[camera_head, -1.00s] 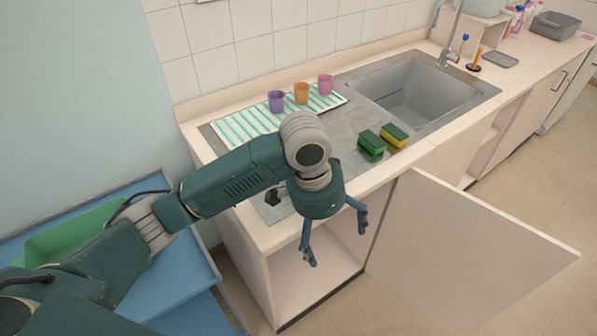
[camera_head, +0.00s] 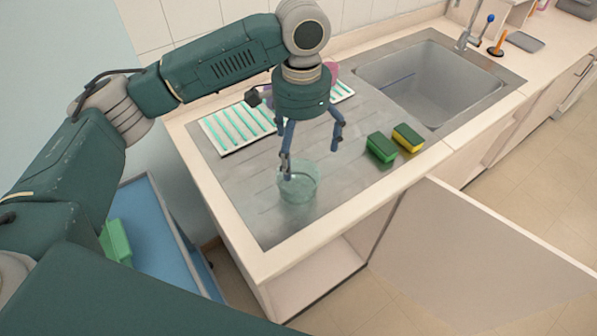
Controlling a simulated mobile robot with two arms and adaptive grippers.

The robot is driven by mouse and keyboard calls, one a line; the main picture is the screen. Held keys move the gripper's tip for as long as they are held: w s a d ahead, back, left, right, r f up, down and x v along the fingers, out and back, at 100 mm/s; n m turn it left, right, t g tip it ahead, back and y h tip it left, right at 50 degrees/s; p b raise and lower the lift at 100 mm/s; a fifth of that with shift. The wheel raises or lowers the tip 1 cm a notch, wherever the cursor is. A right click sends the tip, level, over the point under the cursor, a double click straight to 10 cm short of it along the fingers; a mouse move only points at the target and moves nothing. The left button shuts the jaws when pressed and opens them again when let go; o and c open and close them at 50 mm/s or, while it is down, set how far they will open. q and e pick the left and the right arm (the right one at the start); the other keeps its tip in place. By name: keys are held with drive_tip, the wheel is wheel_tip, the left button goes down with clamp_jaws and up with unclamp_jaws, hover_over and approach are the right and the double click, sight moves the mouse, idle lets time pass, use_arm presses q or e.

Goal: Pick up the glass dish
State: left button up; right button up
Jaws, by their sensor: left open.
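The glass dish (camera_head: 300,190) is a clear, greenish round vessel standing on the metal draining board near its front left. My left gripper (camera_head: 311,162) is open above the dish, pointing down. Its left finger overlaps the dish's rim in the picture. Its right finger hangs above and right of the rim. I cannot tell whether the left finger is inside the dish or touches it. Nothing shows held between the fingers. My right gripper is out of view.
Two green and yellow sponges (camera_head: 381,148) lie right of the dish. The sink (camera_head: 430,85) is behind them. A striped mat (camera_head: 238,130) and a pink cup (camera_head: 331,70) are partly hidden by my arm. An open cabinet door (camera_head: 475,240) juts out in front.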

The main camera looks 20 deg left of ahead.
use_arm(q)
wheel_tip(320, 180, down, 3)
drive_tip(key=s, duration=0.1)
drive_tip(key=p, duration=0.2)
hover_over(298, 190)
wheel_tip(298, 190, down, 5)
drive_tip(key=shift+f, duration=0.5)
drive_tip(key=shift+c, duration=0.5)
drive_tip(key=c, duration=1.3)
drive_tip(key=shift+o, duration=0.2)
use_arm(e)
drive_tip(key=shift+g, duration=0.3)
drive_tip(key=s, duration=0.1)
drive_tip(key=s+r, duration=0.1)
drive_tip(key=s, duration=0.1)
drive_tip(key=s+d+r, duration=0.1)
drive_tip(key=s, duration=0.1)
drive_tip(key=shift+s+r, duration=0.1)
